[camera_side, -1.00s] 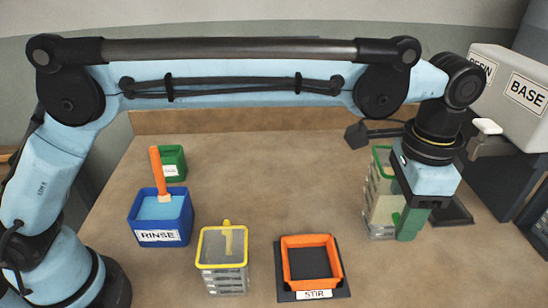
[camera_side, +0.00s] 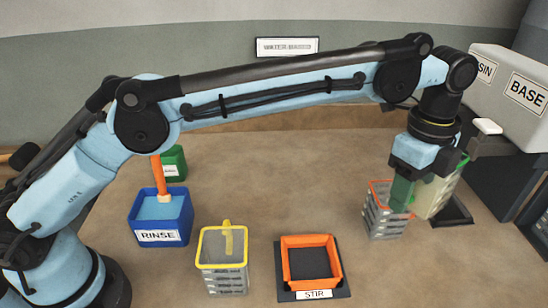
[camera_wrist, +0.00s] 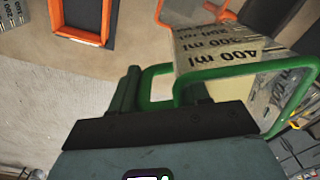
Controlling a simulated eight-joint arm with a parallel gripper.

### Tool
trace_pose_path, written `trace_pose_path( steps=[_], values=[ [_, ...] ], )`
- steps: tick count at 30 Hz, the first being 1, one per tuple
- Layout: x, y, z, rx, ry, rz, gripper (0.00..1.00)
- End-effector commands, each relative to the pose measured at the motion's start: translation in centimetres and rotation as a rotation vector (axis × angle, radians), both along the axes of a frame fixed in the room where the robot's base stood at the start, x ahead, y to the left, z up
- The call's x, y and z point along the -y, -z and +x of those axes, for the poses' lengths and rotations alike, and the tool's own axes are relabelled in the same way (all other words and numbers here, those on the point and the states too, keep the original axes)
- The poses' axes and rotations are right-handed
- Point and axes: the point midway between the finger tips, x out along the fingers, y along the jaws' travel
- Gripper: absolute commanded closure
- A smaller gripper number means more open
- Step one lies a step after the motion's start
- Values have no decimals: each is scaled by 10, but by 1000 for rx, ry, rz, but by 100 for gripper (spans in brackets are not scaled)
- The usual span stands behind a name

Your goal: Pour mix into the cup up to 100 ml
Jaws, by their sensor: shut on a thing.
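My gripper (camera_side: 403,188) is shut on a clear green-rimmed container (camera_side: 436,194) holding cream-coloured mix, at the right of the side view. The container looks lifted and tilted. The wrist view shows its green rim (camera_wrist: 215,72) and the cream contents, with a "400 ml" mark. A clear orange-rimmed cup (camera_side: 382,218) with dark graduation marks stands beside it, partly hidden by my gripper. Its orange rim (camera_wrist: 222,12) also shows at the top of the wrist view. I cannot tell the level in this cup, nor whether any mix is flowing.
A yellow-rimmed cup (camera_side: 222,268) stands front centre, beside the orange-edged STIR tray (camera_side: 312,268). A blue RINSE tub (camera_side: 160,218) with an orange-handled tool and a green box (camera_side: 174,162) stand left. The BASE dispenser (camera_side: 520,90) is at right. The middle table is clear.

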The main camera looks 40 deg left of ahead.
Motion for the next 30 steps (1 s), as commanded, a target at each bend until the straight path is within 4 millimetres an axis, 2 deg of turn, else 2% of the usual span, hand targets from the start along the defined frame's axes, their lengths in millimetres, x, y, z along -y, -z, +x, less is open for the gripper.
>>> trace_pose_path(
  steps=[30],
  values=[
    [6, -12, -2, -68, -2, -240, 100]
  ],
)
